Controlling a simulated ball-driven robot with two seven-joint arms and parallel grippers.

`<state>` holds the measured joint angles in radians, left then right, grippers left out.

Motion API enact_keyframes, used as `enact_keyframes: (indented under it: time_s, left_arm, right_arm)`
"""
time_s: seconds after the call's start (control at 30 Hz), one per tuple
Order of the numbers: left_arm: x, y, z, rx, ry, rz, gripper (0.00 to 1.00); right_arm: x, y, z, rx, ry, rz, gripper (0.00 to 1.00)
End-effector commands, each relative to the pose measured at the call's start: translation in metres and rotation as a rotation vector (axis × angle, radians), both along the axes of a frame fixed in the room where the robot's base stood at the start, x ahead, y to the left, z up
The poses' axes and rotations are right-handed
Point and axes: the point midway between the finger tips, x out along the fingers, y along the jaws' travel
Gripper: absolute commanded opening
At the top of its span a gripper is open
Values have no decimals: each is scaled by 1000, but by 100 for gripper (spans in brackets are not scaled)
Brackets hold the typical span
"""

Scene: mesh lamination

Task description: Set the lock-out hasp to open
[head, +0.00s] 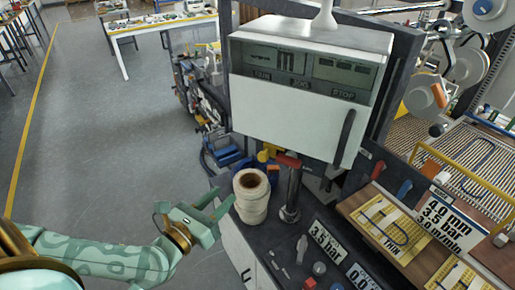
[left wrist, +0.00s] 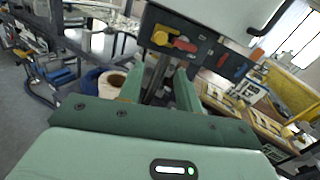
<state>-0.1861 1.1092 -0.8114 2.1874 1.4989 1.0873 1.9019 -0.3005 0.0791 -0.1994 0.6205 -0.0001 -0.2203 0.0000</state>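A yellow piece (head: 268,153) with a red handle (head: 288,160) beside it sits below the white control box. In the left wrist view the yellow piece (left wrist: 160,38) and red handle (left wrist: 184,46) are on a dark panel, above and beyond my fingers. I cannot tell for sure which part is the lock-out hasp, or its setting. My left gripper (head: 226,200) is open and empty, left of the white spool and apart from the yellow and red parts. Its two fingers (left wrist: 158,90) stand apart in the left wrist view. My right gripper is not in view.
A white spool (head: 250,205) and a dark upright post (head: 290,195) stand close by on the dark bench. The white control box (head: 300,85) overhangs them. Red (head: 377,170) and blue (head: 404,188) handles and yellow cards (head: 385,222) lie to the right. Open floor is left.

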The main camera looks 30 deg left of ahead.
Motion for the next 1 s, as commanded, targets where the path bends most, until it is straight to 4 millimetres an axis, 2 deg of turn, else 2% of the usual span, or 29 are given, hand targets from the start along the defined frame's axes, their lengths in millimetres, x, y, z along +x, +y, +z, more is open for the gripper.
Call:
enact_keyframes:
  time_s: [0.17, 0.6, 0.8, 1.0]
  left_arm:
    - [22, -3, 3, -24, 2, 5, 35]
    - [128, -17, 4, -19, 1, 3, 35]
    - [154, -20, 2, -17, 3, 2, 35]
    - [160, -21, 1, -18, 4, 2, 35]
  right_arm:
    - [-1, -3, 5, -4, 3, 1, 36]
    - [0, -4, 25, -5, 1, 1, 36]
    - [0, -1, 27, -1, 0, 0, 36]
    - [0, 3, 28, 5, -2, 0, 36]
